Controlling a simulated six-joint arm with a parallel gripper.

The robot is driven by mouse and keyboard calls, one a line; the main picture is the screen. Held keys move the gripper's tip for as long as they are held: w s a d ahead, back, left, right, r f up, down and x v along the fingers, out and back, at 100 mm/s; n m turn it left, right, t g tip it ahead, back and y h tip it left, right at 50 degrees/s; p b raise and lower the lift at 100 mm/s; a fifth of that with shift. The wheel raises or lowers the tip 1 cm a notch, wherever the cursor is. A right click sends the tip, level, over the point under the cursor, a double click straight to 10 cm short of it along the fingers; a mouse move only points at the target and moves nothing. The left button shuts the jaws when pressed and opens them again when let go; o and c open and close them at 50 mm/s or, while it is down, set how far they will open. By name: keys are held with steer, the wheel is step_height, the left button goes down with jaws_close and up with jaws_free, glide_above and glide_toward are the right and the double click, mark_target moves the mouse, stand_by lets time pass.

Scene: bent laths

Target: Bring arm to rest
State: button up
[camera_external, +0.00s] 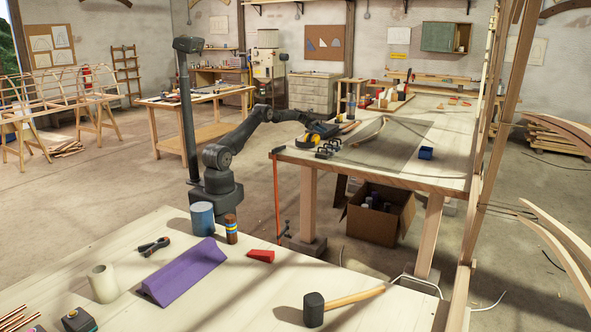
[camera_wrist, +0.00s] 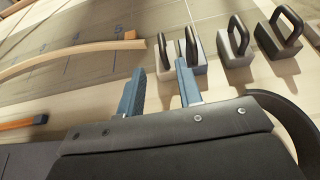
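My gripper (camera_external: 322,129) is low over the near left part of the long workbench (camera_external: 455,178). In the wrist view my gripper (camera_wrist: 160,72) has two blue fingers standing apart with nothing held between them; it looks open. A pale bent lath (camera_wrist: 70,56) lies on the board ahead and to the left of the fingers, apart from them. It also shows as a curved strip in the external view (camera_external: 371,132). Several grey weights with black handles (camera_wrist: 234,48) stand in a row ahead and to the right of the fingers.
A yellow and black item (camera_external: 309,141) lies beside my gripper. A dark-tipped orange stick (camera_wrist: 22,123) lies at left in the wrist view. The front table holds a purple block (camera_external: 182,270) and a mallet (camera_external: 340,303).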

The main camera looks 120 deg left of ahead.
steer(key=x, duration=1.2)
steer(key=shift+w+d, duration=0.1)
steer(key=shift+w, duration=0.05)
step_height(320, 180, up, 10)
steer(key=w+d+m+h, duration=0.1)
steer(key=w+d, duration=0.5)
steer(key=w, duration=0.4)
steer(key=w+d+r+m+h, duration=0.1)
steer(key=w+d, duration=0.5)
steer(key=w, duration=0.4)
steer(key=w+d+m+h, duration=0.1)
steer(key=w+d+h, duration=0.1)
steer(key=w+d, duration=0.6)
steer(key=w+d+r+m+g+h, duration=0.1)
steer(key=w+d+m+h, duration=0.1)
steer(key=w+d, duration=2)
steer(key=d+m, duration=0.1)
steer(key=d, duration=0.2)
steer(key=shift+m+g+h, duration=0.3)
steer(key=shift+h, duration=0.1)
steer(key=shift+r, duration=0.15)
